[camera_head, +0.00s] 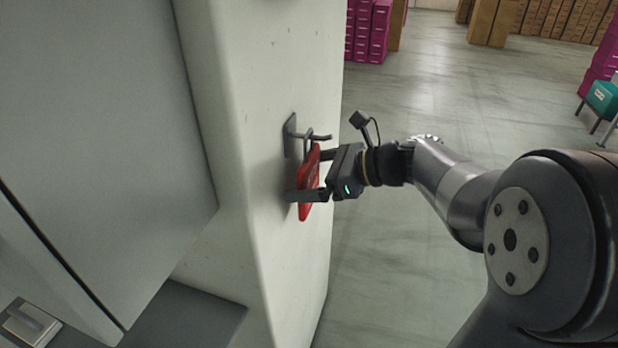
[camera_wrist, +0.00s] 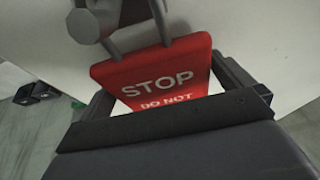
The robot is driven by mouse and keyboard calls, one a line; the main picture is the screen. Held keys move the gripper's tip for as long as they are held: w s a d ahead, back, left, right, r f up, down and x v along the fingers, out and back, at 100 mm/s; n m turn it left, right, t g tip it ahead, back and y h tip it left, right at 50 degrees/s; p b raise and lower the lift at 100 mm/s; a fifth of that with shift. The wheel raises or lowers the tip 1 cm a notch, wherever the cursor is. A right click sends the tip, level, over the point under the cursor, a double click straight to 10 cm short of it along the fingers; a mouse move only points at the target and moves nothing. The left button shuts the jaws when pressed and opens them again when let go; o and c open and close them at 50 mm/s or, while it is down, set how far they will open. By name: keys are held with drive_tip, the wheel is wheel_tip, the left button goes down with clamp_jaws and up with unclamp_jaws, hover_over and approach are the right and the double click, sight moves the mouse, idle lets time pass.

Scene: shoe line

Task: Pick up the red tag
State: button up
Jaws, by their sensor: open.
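The red tag (camera_head: 309,178) hangs by a grey shackle (camera_head: 308,136) from a metal hook (camera_head: 290,135) on the side of a white pillar. In the wrist view the red tag (camera_wrist: 150,78) shows white lettering, "STOP" and "DO NOT". My gripper (camera_head: 308,176) is at the tag, with one finger above and one below in the head view. In the wrist view my gripper (camera_wrist: 165,85) has a finger on each side of the tag. The jaws are open. The tag's lower part is hidden behind the gripper body in the wrist view.
The white pillar (camera_head: 265,120) stands directly behind the tag, close to my fingertips. A grey cabinet (camera_head: 100,110) is at the left. Magenta boxes (camera_head: 368,30) and brown boxes (camera_head: 560,18) stand far back. A teal bin (camera_head: 603,97) is at the right. The floor between is clear.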

drive_tip(key=shift+c, duration=0.2)
drive_tip(key=c, duration=0.8)
drive_tip(key=shift+r, duration=0.55)
drive_tip(key=shift+d+r, duration=0.15)
drive_tip(key=shift+d, duration=0.05)
drive_tip(key=s+d+b, duration=0.1)
drive_tip(key=s+d, duration=0.1)
drive_tip(key=d, duration=0.3)
drive_tip(key=s+d+b, duration=0.1)
drive_tip(key=s+d, duration=0.1)
drive_tip(key=d, duration=0.4)
drive_tip(key=s+d+b, duration=0.1)
drive_tip(key=s+d, duration=0.1)
drive_tip(key=d, duration=0.3)
drive_tip(key=shift+d, duration=0.25)
